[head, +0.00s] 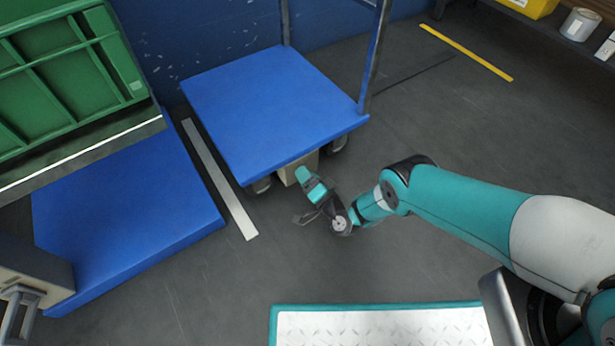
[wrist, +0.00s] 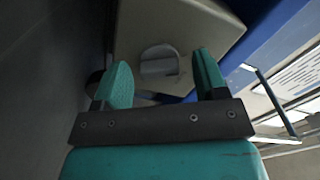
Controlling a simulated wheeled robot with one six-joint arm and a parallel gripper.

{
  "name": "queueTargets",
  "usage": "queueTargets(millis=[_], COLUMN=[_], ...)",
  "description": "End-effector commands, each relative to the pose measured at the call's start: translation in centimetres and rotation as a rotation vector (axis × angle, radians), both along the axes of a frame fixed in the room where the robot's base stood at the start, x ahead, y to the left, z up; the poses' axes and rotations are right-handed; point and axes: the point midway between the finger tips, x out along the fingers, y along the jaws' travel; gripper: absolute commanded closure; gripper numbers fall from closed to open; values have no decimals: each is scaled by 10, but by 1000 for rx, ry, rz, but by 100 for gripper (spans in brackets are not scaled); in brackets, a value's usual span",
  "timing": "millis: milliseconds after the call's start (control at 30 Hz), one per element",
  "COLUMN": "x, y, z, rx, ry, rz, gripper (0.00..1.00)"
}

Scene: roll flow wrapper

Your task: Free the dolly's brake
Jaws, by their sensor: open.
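The dolly (head: 270,105) is a blue flat platform on small wheels with upright posts, in the middle of the head view. A beige box (head: 298,167) sits under its near edge. In the wrist view the box (wrist: 190,25) carries a grey, rounded knob-like part (wrist: 158,60), perhaps the brake; its exact setting cannot be told. My gripper (head: 313,186) is just in front of the box. In the wrist view its two teal fingers (wrist: 162,80) are apart and empty, with the grey part between and beyond them. Whether they touch the box is unclear.
A second blue platform (head: 130,215) stands at left, with a green ribbed container (head: 60,75) above it. A pale strip (head: 220,180) lies on the floor between the platforms. A blue wall is behind. A shelf with a yellow bin is far right.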

Motion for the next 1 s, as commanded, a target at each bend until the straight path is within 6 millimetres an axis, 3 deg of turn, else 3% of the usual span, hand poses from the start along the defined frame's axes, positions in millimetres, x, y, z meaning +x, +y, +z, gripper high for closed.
queueTargets(millis=[267,800,1000], x=[-13,-108,-133], y=[-9,-73,-91], z=[4,3,-2], rx=[0,-1,-1], ry=[4,3,5], rz=[-1,-4,-3], gripper=[34,34,34])
